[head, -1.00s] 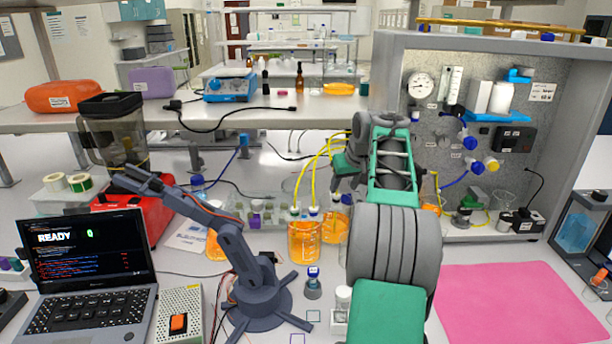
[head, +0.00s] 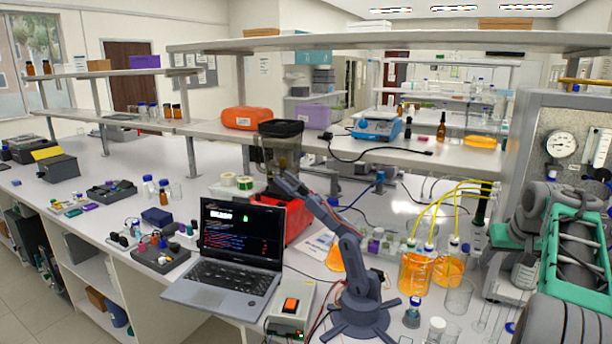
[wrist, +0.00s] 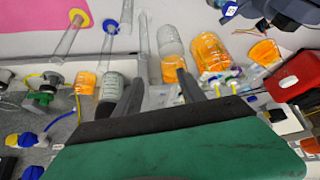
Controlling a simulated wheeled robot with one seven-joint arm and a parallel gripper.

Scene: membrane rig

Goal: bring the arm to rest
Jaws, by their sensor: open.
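My arm, in green and grey, stands at the right edge of the head view, in front of the grey panel (head: 547,120). In the wrist view my gripper (wrist: 158,88) shows two dark fingers spread apart with nothing held between them. Beyond the fingers lie an orange-filled beaker (wrist: 211,52) and clear glass tubes (wrist: 70,36). Whether the fingers touch any glassware I cannot tell. In the head view the fingertips are not clearly seen. Orange-filled beakers (head: 415,272) with yellow tubing stand to the left of my arm.
A small dark blue-grey arm (head: 352,262) stands on the bench beside a laptop (head: 238,245) and a switch box (head: 290,305). A red blender base (head: 297,218) is behind. A raised shelf (head: 215,131) spans the back. A pink mat (wrist: 38,15) shows in the wrist view.

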